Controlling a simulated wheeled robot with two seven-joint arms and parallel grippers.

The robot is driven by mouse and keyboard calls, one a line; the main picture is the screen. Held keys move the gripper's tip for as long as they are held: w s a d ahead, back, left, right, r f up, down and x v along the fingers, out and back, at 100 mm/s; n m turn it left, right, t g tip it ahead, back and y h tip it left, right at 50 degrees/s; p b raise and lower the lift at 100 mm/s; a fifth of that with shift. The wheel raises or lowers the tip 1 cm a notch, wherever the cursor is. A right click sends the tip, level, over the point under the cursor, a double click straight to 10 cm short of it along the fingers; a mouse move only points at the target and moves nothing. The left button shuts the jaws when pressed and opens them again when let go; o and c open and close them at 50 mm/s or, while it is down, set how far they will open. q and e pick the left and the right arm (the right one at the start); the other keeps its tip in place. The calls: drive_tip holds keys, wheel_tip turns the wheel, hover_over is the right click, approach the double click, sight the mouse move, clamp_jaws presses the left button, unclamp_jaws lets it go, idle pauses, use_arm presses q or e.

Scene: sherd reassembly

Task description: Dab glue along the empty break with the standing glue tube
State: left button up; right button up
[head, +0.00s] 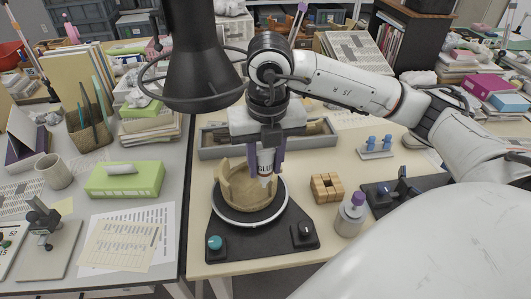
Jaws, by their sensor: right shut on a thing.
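My right gripper (266,174) points down with its purple fingers shut on a white glue tube (265,160) marked GLUE. The tube is upright, nozzle down, over the right-back part of a tan, partly built pot (231,196). The pot stands on a round turntable with a white rim (249,222). Its wall is uneven, with a tall piece at the left and a lower front. The fingers and tube hide part of the back wall. I cannot tell whether the nozzle touches the break. My left gripper is not in view.
A dark base (262,242) with a teal knob and a black knob carries the turntable. A wooden block (327,188) and a purple-capped bottle (350,214) stand to the right. A long grey tray (214,153) lies behind. A black lamp-like head (200,50) hangs at upper left.

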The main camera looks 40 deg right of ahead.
drive_tip(key=shift+d+m, duration=0.15)
drive_tip(key=shift+m, duration=0.35)
drive_tip(key=shift+w+d+f+b, duration=0.1)
drive_tip(key=shift+w+f+b, duration=0.05)
drive_tip(key=shift+f, duration=0.4)
drive_tip(key=shift+w+d+f+b, duration=0.1)
drive_tip(key=shift+f+b, duration=0.05)
drive_tip(key=shift+f, duration=0.4)
drive_tip(key=shift+w+f+b, duration=0.6)
drive_tip(key=shift+f+b, duration=1.45)
drive_tip(key=shift+f, duration=1.05)
drive_tip(key=shift+w+a, duration=1.75)
drive_tip(key=shift+a, duration=0.7)
wheel_tip(320, 180, up, 8)
drive_tip(key=s+p, duration=0.1)
drive_tip(key=p, duration=0.3)
drive_tip(key=shift+s+a+p, duration=0.35)
drive_tip(key=shift+s+a, duration=0.05)
drive_tip(key=shift+a, duration=0.05)
drive_tip(key=shift+r, duration=0.1)
